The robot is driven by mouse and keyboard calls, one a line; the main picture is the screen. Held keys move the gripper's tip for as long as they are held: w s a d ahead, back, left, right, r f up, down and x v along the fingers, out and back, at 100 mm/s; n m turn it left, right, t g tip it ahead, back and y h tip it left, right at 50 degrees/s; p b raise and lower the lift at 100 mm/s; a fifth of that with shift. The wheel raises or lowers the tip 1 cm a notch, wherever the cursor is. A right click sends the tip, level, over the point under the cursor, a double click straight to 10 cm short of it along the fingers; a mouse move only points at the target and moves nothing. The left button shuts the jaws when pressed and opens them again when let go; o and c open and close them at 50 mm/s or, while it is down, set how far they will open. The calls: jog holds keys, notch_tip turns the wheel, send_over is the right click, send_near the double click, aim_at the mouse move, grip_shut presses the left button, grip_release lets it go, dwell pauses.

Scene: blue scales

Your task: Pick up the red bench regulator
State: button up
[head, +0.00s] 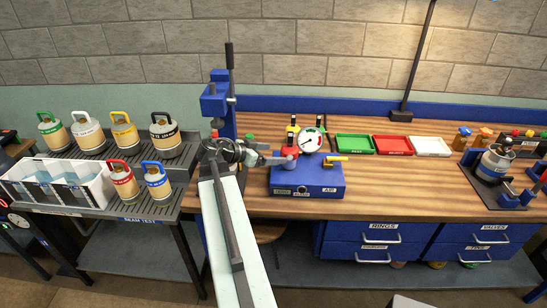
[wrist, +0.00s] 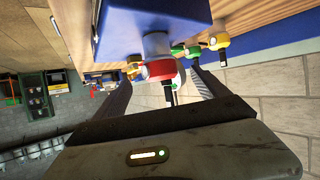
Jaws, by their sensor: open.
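The red bench regulator (wrist: 159,70) shows in the wrist view as a red ring on a pale body with a dark stem, beside a blue box. My gripper (wrist: 164,82) is open, with one dark finger on each side of the red part; I cannot tell whether either touches it. In the head view, my gripper (head: 268,158) reaches in from the left, close to the red regulator (head: 292,152) at the left side of the blue test box (head: 306,182). My gripper partly hides that area.
Green (wrist: 180,50) and yellow (wrist: 219,42) regulators stand close by. A round gauge (head: 311,140) rises behind the box. A blue press stand (head: 217,105) is behind my arm. Green, red and white trays (head: 392,145) lie to the right. Gas cylinders (head: 165,138) stand at left.

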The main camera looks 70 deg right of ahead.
aim_at(290, 151)
jog(key=shift+s+d+r+m, duration=0.35)
jog(key=shift+s+d, duration=0.2)
jog(key=shift+s, duration=0.1)
jog(key=b+x, duration=0.1)
jog(key=x, duration=0.1)
jog(key=b+x, duration=0.1)
jog(key=x, duration=0.1)
jog(key=b+x, duration=0.1)
jog(key=x, duration=0.2)
jog(key=shift+w+d+f, duration=0.15)
jog(key=shift+w+d, duration=0.05)
jog(key=shift+w, duration=0.05)
jog(key=shift+s+d, duration=0.15)
jog(key=shift+d, duration=0.05)
jog(key=shift+c, duration=0.3)
grip_shut()
notch_tip(290, 151, up, 10)
jog(key=p, duration=1)
